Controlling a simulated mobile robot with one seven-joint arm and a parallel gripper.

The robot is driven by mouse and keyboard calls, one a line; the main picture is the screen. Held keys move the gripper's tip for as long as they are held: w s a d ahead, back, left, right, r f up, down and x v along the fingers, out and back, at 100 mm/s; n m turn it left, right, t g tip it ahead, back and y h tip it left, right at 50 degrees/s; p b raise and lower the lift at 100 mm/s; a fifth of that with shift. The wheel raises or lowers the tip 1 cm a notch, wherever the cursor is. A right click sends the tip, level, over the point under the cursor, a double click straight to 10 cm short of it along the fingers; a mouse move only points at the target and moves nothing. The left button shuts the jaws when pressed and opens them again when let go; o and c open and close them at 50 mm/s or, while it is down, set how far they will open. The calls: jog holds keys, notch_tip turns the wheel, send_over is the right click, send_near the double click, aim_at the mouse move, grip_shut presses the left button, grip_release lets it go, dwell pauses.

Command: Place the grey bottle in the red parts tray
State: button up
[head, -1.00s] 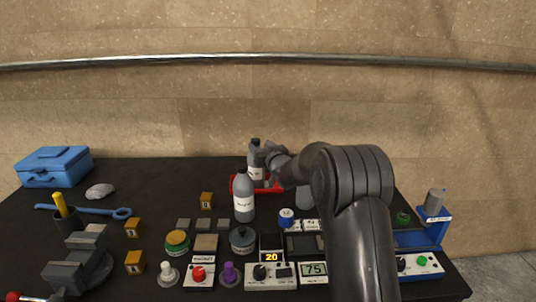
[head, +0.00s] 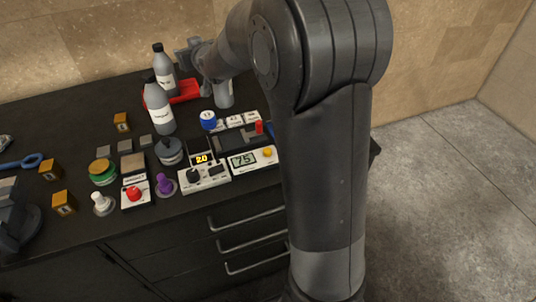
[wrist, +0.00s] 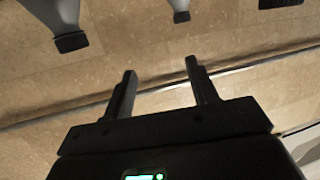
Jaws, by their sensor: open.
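Three grey bottles show in the head view. One with a black cap and white label (head: 164,67) stands upright at the back left of the red parts tray (head: 186,92); its base is partly hidden, so I cannot tell if it is inside. A second (head: 160,112) stands in front of the tray. A third (head: 224,95) stands to the right, its top hidden by my arm. My gripper (head: 190,50) is open and empty, just right of the back bottle and apart from it. In the wrist view its fingers (wrist: 160,75) are spread, with bottle caps at the top edge.
A blue-topped container (head: 208,120), a black pot (head: 170,151) and a control box with a display (head: 204,174) stand in front of the bottles. Orange blocks (head: 122,122) are at the left. The wall is close behind the bench.

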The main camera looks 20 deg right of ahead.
jog(key=s+d+r+m+g+h, duration=0.1)
jog(key=s+d+g+h, duration=0.15)
jog(key=s, duration=0.85)
jog(key=s+d+r+m+g+h, duration=0.15)
jog(key=s+d, duration=0.25)
jog(key=s, duration=0.7)
jog(key=s+f+g, duration=0.2)
jog(key=s+f, duration=0.1)
jog(key=s, duration=0.8)
jog(key=s+f+g, duration=0.3)
jog(key=s, duration=0.8)
jog(key=shift+d+g, duration=0.3)
jog(key=shift+d, duration=0.15)
